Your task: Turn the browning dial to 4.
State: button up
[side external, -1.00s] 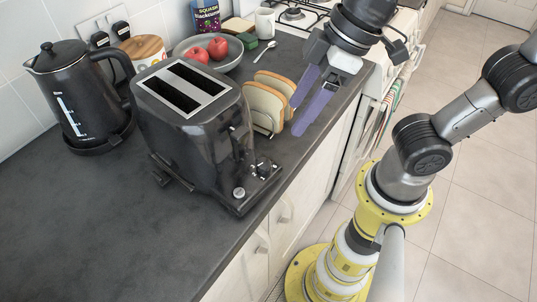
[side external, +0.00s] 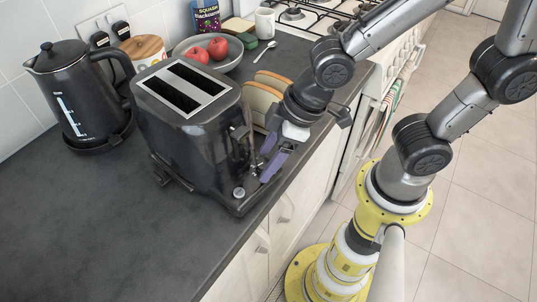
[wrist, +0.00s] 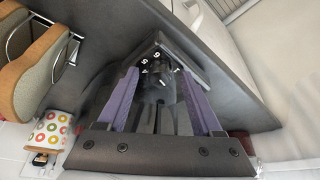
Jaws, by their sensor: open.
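The black two-slot toaster (side external: 195,125) stands on the counter, its low control panel (side external: 240,205) facing the front edge. My gripper (side external: 265,162) is over that panel, its purple fingers pointing down and hiding part of it. In the wrist view my open gripper (wrist: 160,76) has one finger on each side of a dark round dial (wrist: 157,92). White numerals (wrist: 157,57) show around the dial's far side; they are small and partly hidden. I cannot tell whether the fingers touch the dial, nor which number it points to.
A silver-topped knob (side external: 239,192) sits on the panel beside the fingers. Bread slices in a rack (side external: 262,98) stand close behind my gripper. A kettle (side external: 75,95), a fruit bowl (side external: 230,60) and a mug (side external: 265,22) stand farther back. The counter's front left is clear.

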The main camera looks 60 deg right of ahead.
jog(key=shift+c, duration=0.2)
grip_shut()
jog(key=shift+m, duration=0.3)
jog(key=m+h, duration=0.1)
jog(key=m, duration=0.3)
jog(key=m+h, duration=0.1)
jog(key=shift+a+m+t+h, duration=0.3)
jog(key=shift+m+t, duration=0.1)
jog(key=m+h, duration=0.1)
jog(key=m, duration=0.2)
jog(key=shift+a+m, duration=0.1)
jog(key=shift+m, duration=0.3)
jog(key=shift+a+m+g+h, duration=0.1)
jog(key=shift+m+g+h, duration=0.5)
jog(key=shift+m, duration=1)
